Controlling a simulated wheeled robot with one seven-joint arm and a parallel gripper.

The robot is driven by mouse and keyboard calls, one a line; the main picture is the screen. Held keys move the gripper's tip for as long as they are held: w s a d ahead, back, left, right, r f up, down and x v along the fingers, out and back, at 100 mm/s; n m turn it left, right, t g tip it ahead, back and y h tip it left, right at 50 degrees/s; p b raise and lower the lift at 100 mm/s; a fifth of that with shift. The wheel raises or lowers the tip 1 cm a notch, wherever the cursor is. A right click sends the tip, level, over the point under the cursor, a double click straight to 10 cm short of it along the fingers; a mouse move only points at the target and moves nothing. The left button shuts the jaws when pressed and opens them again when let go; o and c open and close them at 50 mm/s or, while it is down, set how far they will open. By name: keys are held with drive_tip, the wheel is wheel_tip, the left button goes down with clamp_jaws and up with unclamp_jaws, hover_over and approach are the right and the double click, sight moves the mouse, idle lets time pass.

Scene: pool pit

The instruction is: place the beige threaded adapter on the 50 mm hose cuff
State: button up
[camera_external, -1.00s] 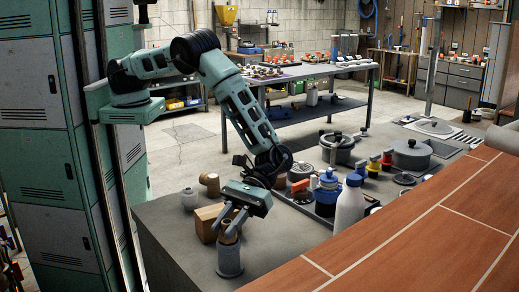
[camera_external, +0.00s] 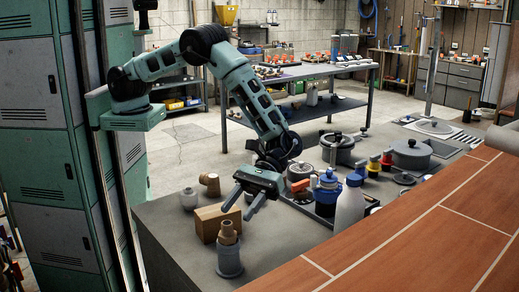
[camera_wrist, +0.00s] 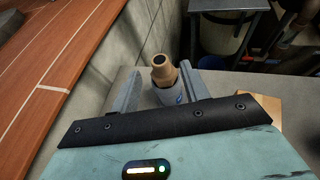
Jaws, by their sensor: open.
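The beige threaded adapter (camera_external: 228,232) stands upright on top of the grey hose cuff (camera_external: 230,262) near the front edge of the bench. The wrist view shows the adapter (camera_wrist: 162,72) with its dark open bore, above the grey cuff (camera_wrist: 168,97), which bears a small blue mark. In the wrist view the adapter appears between the two spread fingers, clear of both. The seam between adapter and cuff is too small to judge closely.
A wooden block (camera_external: 214,222) stands just behind the cuff. A brown fitting (camera_external: 210,184) and a grey bottle-shaped piece (camera_external: 189,199) stand farther back. A white bottle (camera_external: 349,208) and blue-topped containers are to the right. Bare bench lies left of the cuff.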

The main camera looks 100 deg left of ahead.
drive_tip(key=w+a+r+t+y+b, duration=0.1)
drive_tip(key=w+a+r+t+y, duration=0.15)
drive_tip(key=a, duration=0.95)
drive_tip(key=w+a+r+t+y+b, duration=0.1)
drive_tip(key=a+r, duration=0.2)
drive_tip(key=a, duration=1)
drive_tip(key=s+a+r+m+y, duration=0.1)
drive_tip(key=s+a+y, duration=0.15)
drive_tip(key=a, duration=0.55)
drive_tip(key=s+a+r+y, duration=0.1)
drive_tip(key=s+a, duration=0.2)
drive_tip(key=a, duration=0.4)
drive_tip(key=s+a+r+m+t+y, duration=0.1)
drive_tip(key=s+a+m+y, duration=0.1)
drive_tip(key=s+a, duration=0.8)
drive_tip(key=s+a+r+m+t+y, duration=0.1)
drive_tip(key=s+a+r+y, duration=0.1)
drive_tip(key=s+a, duration=0.8)
drive_tip(key=s+y, duration=0.1)
drive_tip(key=s, duration=0.4)
drive_tip(key=shift+s+a+m+y, duration=0.2)
drive_tip(key=shift+s+m+y, duration=0.1)
drive_tip(key=shift+s+m, duration=0.1)
